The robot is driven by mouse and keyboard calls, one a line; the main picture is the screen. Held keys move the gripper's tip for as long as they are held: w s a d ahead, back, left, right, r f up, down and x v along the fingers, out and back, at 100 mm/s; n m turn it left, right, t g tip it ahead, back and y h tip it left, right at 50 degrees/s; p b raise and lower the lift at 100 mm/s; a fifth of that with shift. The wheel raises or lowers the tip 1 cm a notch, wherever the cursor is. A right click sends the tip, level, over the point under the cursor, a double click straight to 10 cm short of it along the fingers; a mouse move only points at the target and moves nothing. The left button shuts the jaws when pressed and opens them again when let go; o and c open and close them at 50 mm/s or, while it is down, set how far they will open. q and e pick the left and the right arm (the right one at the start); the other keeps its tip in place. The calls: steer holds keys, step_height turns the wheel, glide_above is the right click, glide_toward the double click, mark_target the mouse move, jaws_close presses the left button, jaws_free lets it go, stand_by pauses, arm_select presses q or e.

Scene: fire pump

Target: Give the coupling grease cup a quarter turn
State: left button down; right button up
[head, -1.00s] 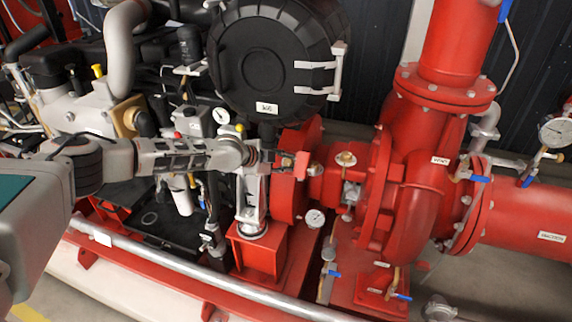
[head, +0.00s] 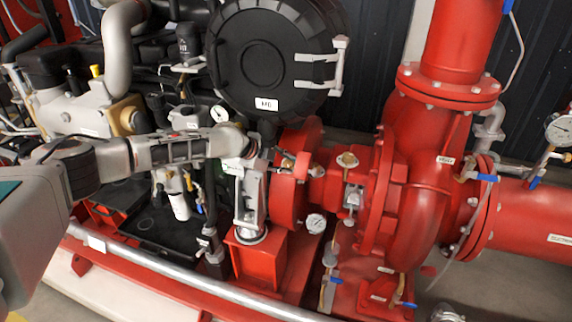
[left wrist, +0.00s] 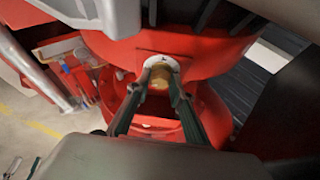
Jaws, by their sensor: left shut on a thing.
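The brass grease cup (left wrist: 159,84) sits in front of a round white plate on the red housing in the left wrist view. My left gripper (left wrist: 160,91) has one dark finger on each side of it and is shut on it. In the head view the brass cup (head: 287,163) shows small at the red coupling housing (head: 290,198). My left gripper (head: 274,160) reaches it from the left, and its fingertips are hard to make out there. My right gripper is in neither view.
A black round air filter housing (head: 275,55) stands just above the gripper. Another brass fitting (head: 347,160) is on the red pump to the right. A pressure gauge (head: 315,223) is below. A silver rail (head: 190,280) runs along the front.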

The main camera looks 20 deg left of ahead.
arm_select(q)
steer(key=c, duration=2)
jaws_free()
steer(key=shift+c, duration=0.2)
steer(key=v, duration=1.2)
